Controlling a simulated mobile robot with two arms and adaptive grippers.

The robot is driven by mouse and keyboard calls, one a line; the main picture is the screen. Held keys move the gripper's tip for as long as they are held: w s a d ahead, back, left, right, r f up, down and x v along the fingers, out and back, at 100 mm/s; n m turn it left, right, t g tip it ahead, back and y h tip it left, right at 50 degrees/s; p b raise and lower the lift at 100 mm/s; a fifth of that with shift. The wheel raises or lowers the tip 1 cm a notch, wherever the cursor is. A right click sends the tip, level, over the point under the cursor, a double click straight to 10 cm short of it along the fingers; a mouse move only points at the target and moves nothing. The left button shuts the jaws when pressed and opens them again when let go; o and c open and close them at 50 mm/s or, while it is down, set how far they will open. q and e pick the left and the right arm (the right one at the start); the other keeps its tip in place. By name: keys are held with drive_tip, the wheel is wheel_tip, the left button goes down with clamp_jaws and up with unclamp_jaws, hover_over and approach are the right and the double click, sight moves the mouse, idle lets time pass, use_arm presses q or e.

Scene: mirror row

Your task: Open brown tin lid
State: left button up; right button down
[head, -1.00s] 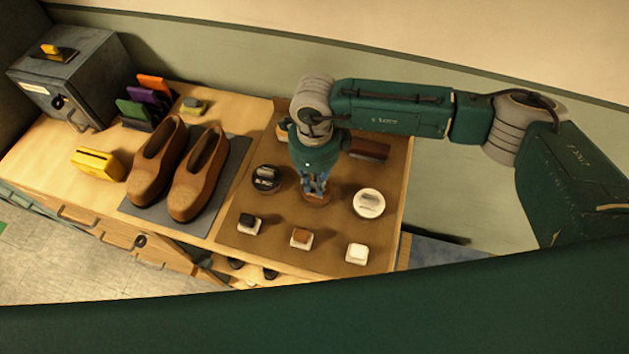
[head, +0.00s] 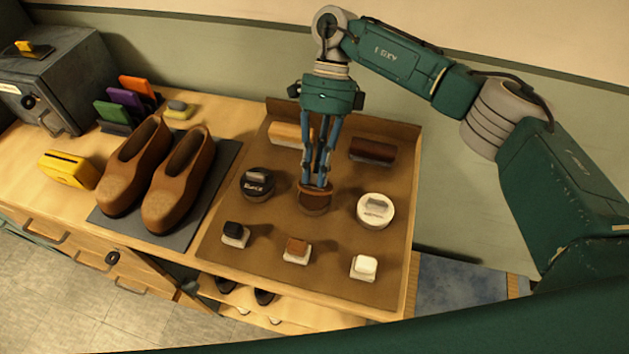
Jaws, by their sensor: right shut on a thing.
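The brown tin (head: 313,208) stands in the middle of the brown tray, between the black tin and the white tin. My right gripper (head: 316,184) points down over it, fingers shut on the brown tin lid (head: 318,194). The lid looks slightly raised and tilted over the tin. Whether it is fully clear of the rim I cannot tell, as the fingers cover part of it. My left gripper is not in view.
On the tray (head: 330,283) are the black tin (head: 257,187), white tin (head: 375,214), several small daubers (head: 297,252) and two brushes (head: 372,151). Brown shoes (head: 180,185) stand on a grey mat (head: 225,165) to the left. A yellow block (head: 68,170) lies further left.

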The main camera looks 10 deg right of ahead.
drive_tip(key=shift+w+r+b, duration=0.1)
drive_tip(key=shift+w+b, duration=0.1)
drive_tip(key=shift+b, duration=0.1)
drive_tip(key=shift+g, duration=0.3)
drive_tip(key=c, duration=1.7)
unclamp_jaws()
drive_tip(key=shift+d, duration=0.1)
drive_tip(key=shift+o, duration=0.2)
drive_tip(key=v, duration=0.7)
drive_tip(key=shift+r, duration=0.2)
